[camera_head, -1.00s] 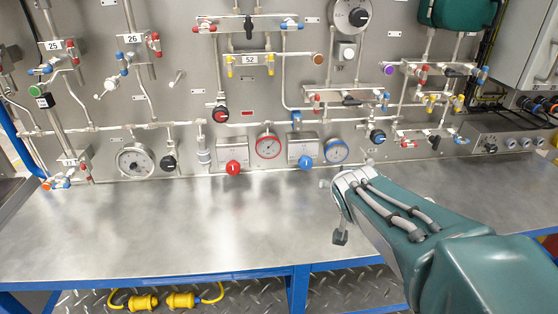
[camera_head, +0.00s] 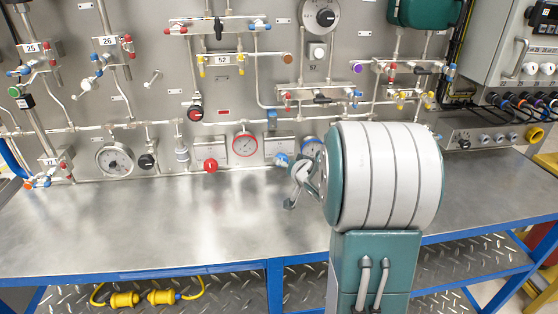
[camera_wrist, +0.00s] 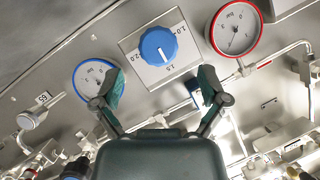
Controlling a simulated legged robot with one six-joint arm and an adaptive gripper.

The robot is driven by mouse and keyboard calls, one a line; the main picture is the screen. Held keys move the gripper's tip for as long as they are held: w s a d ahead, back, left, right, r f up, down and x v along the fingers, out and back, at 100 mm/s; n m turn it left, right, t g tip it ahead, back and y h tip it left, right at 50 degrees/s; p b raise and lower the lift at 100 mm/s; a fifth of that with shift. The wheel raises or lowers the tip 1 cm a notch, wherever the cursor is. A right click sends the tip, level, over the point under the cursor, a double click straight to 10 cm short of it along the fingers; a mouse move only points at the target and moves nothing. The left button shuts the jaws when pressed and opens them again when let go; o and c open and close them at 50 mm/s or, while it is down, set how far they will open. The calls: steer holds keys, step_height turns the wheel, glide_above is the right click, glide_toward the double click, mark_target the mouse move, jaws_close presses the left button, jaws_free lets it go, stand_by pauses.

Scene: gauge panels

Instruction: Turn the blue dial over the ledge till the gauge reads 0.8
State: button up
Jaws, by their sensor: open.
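The blue dial (camera_head: 281,159) is on the panel just above the steel ledge (camera_head: 150,225), partly crowded by my gripper in the head view. In the wrist view, which is turned over, the blue dial (camera_wrist: 158,46) sits on a square plate marked 1.0, 1.5 and 2.0. The blue-rimmed gauge (camera_wrist: 93,75) is beside it, partly behind a finger; it also shows in the head view (camera_head: 311,147). Its reading is too small to tell. My gripper (camera_wrist: 160,92) is open and empty, its fingers spread on either side below the dial in the picture, apart from it.
A red dial (camera_head: 210,165) and a red-rimmed gauge (camera_head: 244,144) are to the left of the blue dial. Pipes and valves cover the panel above. The ledge is clear to the left. A grey control box (camera_head: 485,137) stands at the right.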

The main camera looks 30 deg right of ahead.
mark_target(282, 159)
steer(key=x, duration=0.5)
steer(key=shift+w+d+f, duration=0.15)
steer(key=shift+w+d, duration=0.15)
steer(key=shift+a, duration=0.1)
steer(key=c, duration=1.2)
